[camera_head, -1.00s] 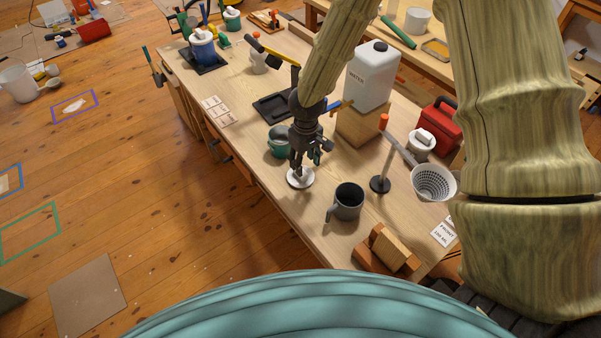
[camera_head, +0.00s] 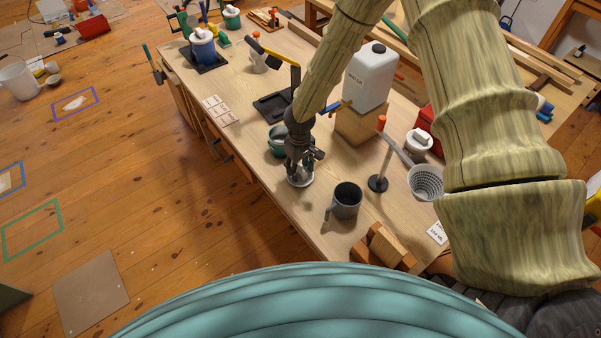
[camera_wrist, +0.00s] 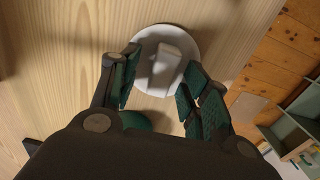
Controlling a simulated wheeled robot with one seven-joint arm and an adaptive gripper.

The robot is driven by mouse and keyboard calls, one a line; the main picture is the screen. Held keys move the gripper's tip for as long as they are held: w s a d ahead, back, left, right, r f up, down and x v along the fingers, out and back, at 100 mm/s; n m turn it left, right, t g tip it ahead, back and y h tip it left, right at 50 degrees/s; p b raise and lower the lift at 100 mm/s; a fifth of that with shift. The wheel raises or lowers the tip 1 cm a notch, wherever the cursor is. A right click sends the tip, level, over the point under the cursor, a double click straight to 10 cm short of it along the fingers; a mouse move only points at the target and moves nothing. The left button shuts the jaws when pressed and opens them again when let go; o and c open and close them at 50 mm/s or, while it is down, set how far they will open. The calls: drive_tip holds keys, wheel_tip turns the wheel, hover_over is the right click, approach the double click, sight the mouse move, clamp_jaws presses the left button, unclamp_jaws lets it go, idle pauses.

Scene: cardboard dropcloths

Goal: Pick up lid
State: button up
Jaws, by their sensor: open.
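The lid is a white disc (camera_wrist: 194,48) with a raised white block handle, lying on the wooden workbench. In the head view the lid (camera_head: 300,182) shows below my gripper, near the bench's front edge, partly hidden by the fingers. My gripper (camera_head: 300,168) points down over it. In the wrist view my gripper (camera_wrist: 157,92) is open, with one green-padded finger on each side of the handle. The handle is between the fingers but towards their tips. Whether the fingers touch the lid cannot be told.
A dark grey mug (camera_head: 347,201) stands close to the right of the lid. A green pot (camera_head: 277,143) is just behind my gripper.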

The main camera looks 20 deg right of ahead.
drive_tip(key=shift+s+r, duration=0.3)
drive_tip(key=shift+w+f, duration=0.15)
drive_tip(key=c, duration=0.9)
